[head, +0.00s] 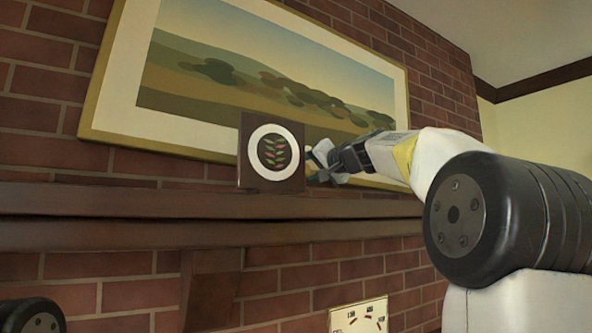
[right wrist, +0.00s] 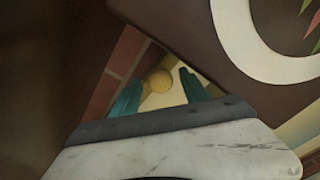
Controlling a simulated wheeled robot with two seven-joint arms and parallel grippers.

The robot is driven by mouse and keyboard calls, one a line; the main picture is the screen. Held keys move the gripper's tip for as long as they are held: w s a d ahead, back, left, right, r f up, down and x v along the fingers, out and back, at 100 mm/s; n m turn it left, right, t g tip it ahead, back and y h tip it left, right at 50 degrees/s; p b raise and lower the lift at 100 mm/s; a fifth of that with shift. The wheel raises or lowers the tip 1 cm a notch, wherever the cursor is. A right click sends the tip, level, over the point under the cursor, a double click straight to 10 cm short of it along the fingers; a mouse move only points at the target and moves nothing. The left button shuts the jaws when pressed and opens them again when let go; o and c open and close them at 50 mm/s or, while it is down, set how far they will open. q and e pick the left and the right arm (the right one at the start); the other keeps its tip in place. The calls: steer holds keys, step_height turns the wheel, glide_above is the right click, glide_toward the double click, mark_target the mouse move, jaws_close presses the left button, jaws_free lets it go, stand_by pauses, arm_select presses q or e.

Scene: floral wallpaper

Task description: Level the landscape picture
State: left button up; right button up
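The landscape picture (head: 272,80) hangs on the wall in a gold frame, with a pale mat around hills and dark bushes. Its lower edge slopes down to the right more steeply than the shelf below, so it looks tilted, right side lower. My right gripper (head: 318,166) is at the picture's lower edge, right of a small dark square plaque, partly hidden by it. In the right wrist view its teal fingers (right wrist: 160,78) stand apart, with a round yellow knob (right wrist: 160,80) seen between them. I cannot tell whether they touch it. My left gripper is not in view.
The dark plaque (head: 244,160) with a white ring and leaf pattern is close beside my right gripper. A brown mantel shelf (head: 120,202) runs below the picture. A cream panel with red marks (head: 358,318) is lower right. Brick wall (head: 35,75) surrounds the picture.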

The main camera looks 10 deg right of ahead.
jaws_close()
stand_by(1.2)
